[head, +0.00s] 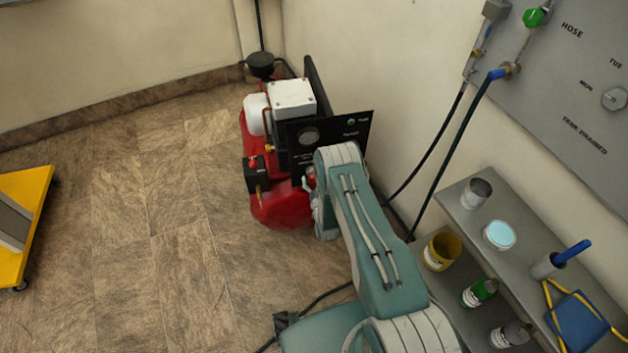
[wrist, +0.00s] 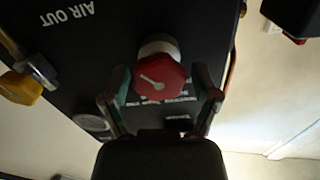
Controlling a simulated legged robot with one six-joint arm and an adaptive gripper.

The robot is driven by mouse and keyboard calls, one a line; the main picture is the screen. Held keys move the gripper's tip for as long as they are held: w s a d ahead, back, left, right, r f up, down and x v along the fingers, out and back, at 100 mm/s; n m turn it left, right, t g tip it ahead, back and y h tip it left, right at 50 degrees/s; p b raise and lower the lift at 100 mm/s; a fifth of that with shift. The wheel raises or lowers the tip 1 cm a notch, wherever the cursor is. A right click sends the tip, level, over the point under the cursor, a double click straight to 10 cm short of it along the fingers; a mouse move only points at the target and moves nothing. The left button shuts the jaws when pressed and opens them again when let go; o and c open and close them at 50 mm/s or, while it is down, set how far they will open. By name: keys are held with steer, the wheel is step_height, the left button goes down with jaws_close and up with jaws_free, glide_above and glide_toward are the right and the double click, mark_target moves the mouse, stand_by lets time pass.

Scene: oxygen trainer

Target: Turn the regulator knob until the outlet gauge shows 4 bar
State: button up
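The red regulator knob (wrist: 158,85) with a pale pointer mark sits on a pale collar on the black panel (wrist: 85,50) in the wrist view. My gripper (wrist: 162,88) has one finger on each side of the knob, apart, with small gaps that show. It is open around the knob and does not visibly clamp it. A round gauge (wrist: 92,123) shows in part left of the gripper; I cannot read it. In the head view, a round gauge (head: 309,136) is on the panel (head: 352,128), too small to read. My arm hides most of the lower panel there.
The red compressor tank (head: 278,210) stands on the tiled floor beside the wall. A yellow valve handle (wrist: 20,88) is near AIR OUT. A grey shelf (head: 455,205) with cans and bottles is at the right. A yellow cart (head: 35,190) is at the far left; floor between is clear.

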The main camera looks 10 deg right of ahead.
steer(key=shift+s, duration=0.1)
stand_by(0.3)
steer(key=s, duration=1.1)
steer(key=shift+s+f, duration=0.15)
steer(key=shift+s, duration=0.25)
steer(key=shift+s, duration=0.1)
